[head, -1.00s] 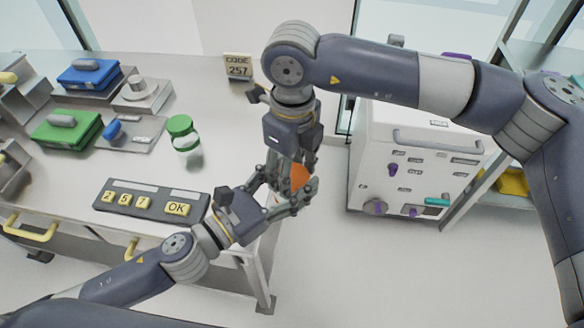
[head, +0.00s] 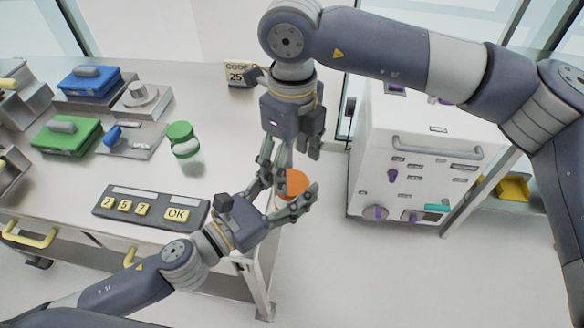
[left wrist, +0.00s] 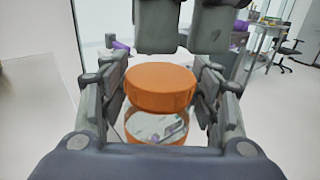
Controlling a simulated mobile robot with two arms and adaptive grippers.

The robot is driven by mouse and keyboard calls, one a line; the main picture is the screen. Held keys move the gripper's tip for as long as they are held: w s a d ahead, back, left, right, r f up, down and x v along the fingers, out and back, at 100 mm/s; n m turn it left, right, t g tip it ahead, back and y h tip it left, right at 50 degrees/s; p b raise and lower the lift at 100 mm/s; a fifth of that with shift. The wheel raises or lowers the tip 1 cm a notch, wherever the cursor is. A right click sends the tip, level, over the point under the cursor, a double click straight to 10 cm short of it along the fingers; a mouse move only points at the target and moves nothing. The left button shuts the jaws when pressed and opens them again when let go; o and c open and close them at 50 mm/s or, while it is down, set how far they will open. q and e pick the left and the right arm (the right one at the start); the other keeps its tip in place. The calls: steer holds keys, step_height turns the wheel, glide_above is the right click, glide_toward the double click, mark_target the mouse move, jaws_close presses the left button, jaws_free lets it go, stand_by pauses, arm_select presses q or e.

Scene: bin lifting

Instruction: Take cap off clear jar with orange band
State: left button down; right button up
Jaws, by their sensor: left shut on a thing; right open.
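The clear jar with the orange band (left wrist: 157,138) is held between the fingers of my left gripper (head: 290,192), over the floor just off the table's right edge. Its orange cap (head: 296,182) sits on top of the jar and also shows in the left wrist view (left wrist: 160,85). The left gripper is shut on the jar. My right gripper (head: 290,152) points down above the cap, open and empty. In the left wrist view its fingers (left wrist: 185,30) are above and behind the cap, apart from it. Most of the jar is hidden in the head view.
A clear jar with a green cap (head: 181,132) stands on the table (head: 225,130). A keypad (head: 150,207), a blue case (head: 90,78), a green case (head: 66,135) and a code sign (head: 238,73) are also there. A white cabinet (head: 420,165) stands at right.

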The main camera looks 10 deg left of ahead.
mark_target(292, 182)
steer(key=shift+w+r+m, duration=0.1)
steer(key=shift+r+m, duration=0.7)
steer(key=shift+r, duration=0.15)
steer(key=shift+r+m, duration=0.65)
steer(key=shift+m, duration=0.15)
steer(key=shift+f, duration=3.9)
steer(key=c, duration=1.1)
steer(key=shift+n, duration=1.6)
steer(key=o, duration=1.2)
steer(key=shift+c, duration=0.2)
